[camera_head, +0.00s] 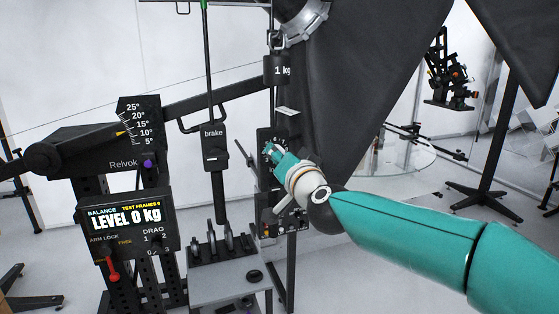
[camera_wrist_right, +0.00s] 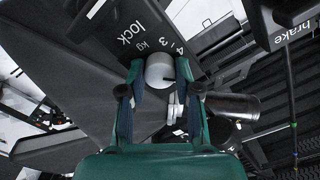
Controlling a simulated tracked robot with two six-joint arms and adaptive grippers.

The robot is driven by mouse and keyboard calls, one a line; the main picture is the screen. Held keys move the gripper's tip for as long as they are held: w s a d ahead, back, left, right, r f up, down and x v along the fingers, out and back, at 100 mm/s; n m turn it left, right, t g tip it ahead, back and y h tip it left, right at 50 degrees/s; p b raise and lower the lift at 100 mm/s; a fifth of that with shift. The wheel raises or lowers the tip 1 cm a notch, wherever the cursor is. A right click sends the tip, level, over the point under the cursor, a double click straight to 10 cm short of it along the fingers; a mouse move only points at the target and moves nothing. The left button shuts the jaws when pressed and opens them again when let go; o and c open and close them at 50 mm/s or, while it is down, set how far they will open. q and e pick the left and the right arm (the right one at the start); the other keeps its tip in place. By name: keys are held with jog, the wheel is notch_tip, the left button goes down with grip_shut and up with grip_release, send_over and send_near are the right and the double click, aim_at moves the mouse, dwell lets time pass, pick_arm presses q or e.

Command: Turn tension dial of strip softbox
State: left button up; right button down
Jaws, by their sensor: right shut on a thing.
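My right gripper (camera_head: 278,155) reaches in from the right to a dark dial panel (camera_head: 265,136) with small white marks. In the right wrist view, its two teal fingers (camera_wrist_right: 160,78) are shut around a silver, round tension dial (camera_wrist_right: 159,68), one finger on each side. The panel around the dial reads "lock", "3", "4" and "kg". In the head view the gripper mostly hides the dial. The strip softbox (camera_head: 365,80) is the large black fabric shape above and behind my right arm. My left gripper is not in view.
A red lever (camera_head: 112,266) hangs below the display. A black stand (camera_head: 490,150) is at the right.

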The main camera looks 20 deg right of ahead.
jog(key=m+b, duration=0.1)
jog(key=m, duration=0.2)
jog(key=shift+d+f+m, duration=0.1)
jog(key=shift+m, duration=0.5)
jog(key=c, duration=0.8)
grip_release()
jog(key=shift+s, duration=0.15)
jog(key=s, duration=1.1)
jog(key=shift+s+d, duration=0.15)
jog(key=shift+s, duration=0.2)
